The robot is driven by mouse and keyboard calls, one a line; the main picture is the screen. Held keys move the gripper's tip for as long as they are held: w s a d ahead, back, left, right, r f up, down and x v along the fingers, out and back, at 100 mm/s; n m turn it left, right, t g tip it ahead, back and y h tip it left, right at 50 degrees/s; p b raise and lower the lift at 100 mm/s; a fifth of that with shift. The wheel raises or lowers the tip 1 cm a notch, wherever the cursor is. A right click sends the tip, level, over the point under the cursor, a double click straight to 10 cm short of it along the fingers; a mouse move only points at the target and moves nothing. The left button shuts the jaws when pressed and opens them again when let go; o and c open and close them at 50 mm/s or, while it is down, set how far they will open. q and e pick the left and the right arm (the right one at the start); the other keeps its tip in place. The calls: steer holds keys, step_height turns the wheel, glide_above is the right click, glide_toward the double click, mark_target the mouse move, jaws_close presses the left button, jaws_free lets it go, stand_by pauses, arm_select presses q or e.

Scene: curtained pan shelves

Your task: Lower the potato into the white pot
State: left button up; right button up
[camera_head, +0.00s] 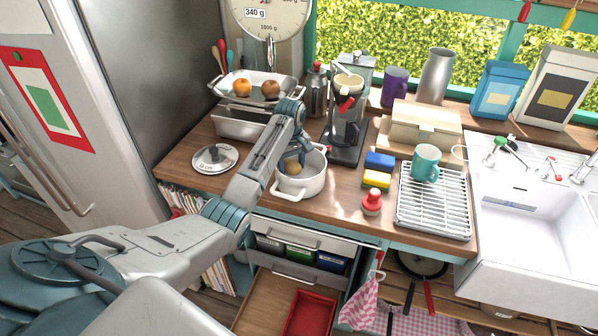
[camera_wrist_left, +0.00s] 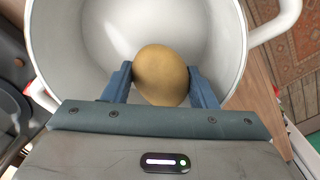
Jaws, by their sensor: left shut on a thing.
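The white pot (camera_head: 313,183) stands on the wooden counter, with its handles at the sides. In the left wrist view the pot (camera_wrist_left: 235,35) fills the background and its empty white bottom shows. The potato (camera_wrist_left: 161,75) is brown and sits between the two fingers of my left gripper (camera_wrist_left: 161,84), which is shut on it. In the head view the potato (camera_head: 293,167) shows within the outline of the pot's opening, under my left gripper (camera_head: 292,158). I cannot tell whether the potato touches the pot's bottom. My right gripper is not in view.
A pot lid (camera_head: 214,158) lies left of the pot. A hanging scale pan (camera_head: 252,88) with an orange and a brown round item stands behind. A coffee machine (camera_head: 345,125), sponges (camera_head: 376,179), a red-topped bottle (camera_head: 372,202) and a dish rack (camera_head: 433,205) stand to the right.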

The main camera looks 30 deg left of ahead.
arm_select(q)
steer(key=shift+f, duration=0.8)
stand_by(0.7)
steer(key=o, duration=1.1)
step_height(320, 180, up, 7)
steer(key=b, duration=0.3)
steer(key=shift+f, duration=0.15)
steer(key=shift+r+b, duration=0.3)
steer(key=shift+r, duration=0.6)
steer(key=shift+r+p, duration=0.75)
steer(key=shift+p, duration=0.25)
steer(key=shift+r+p, duration=0.45)
